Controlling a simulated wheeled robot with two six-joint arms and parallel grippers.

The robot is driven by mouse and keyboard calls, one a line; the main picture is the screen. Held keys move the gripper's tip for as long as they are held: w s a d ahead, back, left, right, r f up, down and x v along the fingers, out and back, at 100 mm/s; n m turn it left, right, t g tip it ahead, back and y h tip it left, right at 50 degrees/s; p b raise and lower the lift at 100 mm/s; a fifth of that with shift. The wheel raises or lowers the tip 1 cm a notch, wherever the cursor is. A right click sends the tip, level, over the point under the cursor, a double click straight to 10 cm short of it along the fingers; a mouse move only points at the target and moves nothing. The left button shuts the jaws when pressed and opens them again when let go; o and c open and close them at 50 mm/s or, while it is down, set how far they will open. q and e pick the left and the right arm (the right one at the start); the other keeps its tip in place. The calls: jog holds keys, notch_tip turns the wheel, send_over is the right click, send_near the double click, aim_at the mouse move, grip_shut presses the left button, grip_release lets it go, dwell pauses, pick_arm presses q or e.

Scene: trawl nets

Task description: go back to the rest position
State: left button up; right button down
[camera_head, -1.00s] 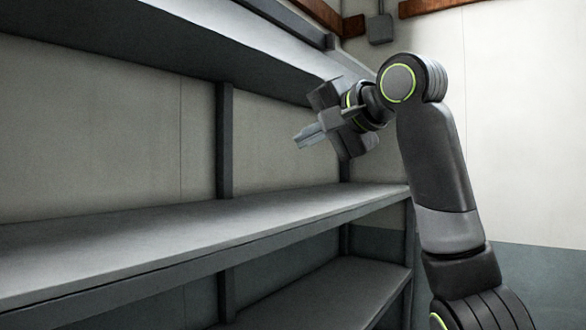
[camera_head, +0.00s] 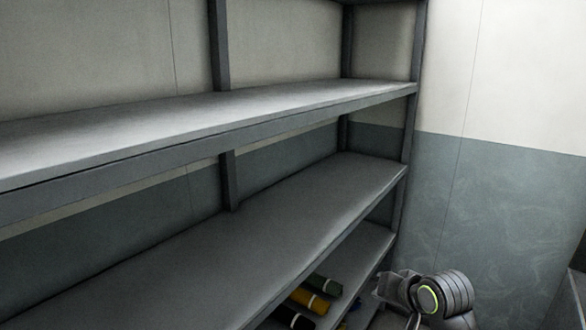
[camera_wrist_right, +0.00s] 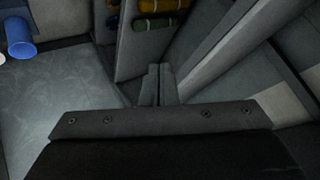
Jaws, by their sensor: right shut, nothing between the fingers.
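My right arm shows low at the right of the head view, with its lit joint ring near the bottom edge. The right gripper (camera_wrist_right: 158,84) is in the right wrist view, its two fingers together and empty. The fingers touch nothing that I can see. My left gripper is in neither view.
A grey metal shelf unit (camera_head: 270,240) fills the left and middle; its two upper visible boards are bare. Rolled green (camera_head: 324,285) and yellow (camera_head: 309,300) bundles lie on the lowest visible board, near my right arm. A blue cylindrical container (camera_wrist_right: 19,38) stands at the left of the wrist view.

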jog(key=s+d+f+n+g+h, duration=0.1)
jog(key=s+d+f, duration=0.2)
jog(key=s+f, duration=0.45)
jog(key=s+d+f+g+h, duration=0.1)
jog(key=s+d+f, duration=0.2)
jog(key=s+f, duration=0.5)
jog(key=s+d+f+n+g+h, duration=0.1)
jog(key=s+d+f+g, duration=0.1)
jog(key=s, duration=0.9)
jog(key=s+d+f+n+g+h, duration=0.1)
jog(key=s+d+h, duration=0.15)
jog(key=s, duration=0.75)
notch_tip(320, 180, down, 26)
jog(key=s+d+r+g+y, duration=0.1)
jog(key=d+g, duration=0.1)
jog(key=s+a+f, duration=0.1)
jog(key=s+f, duration=1.3)
jog(key=f, duration=0.2)
jog(key=shift+s+a+g, duration=0.2)
jog(key=shift+s+g, duration=0.15)
jog(key=shift+g, duration=0.05)
jog(key=shift+y, duration=0.25)
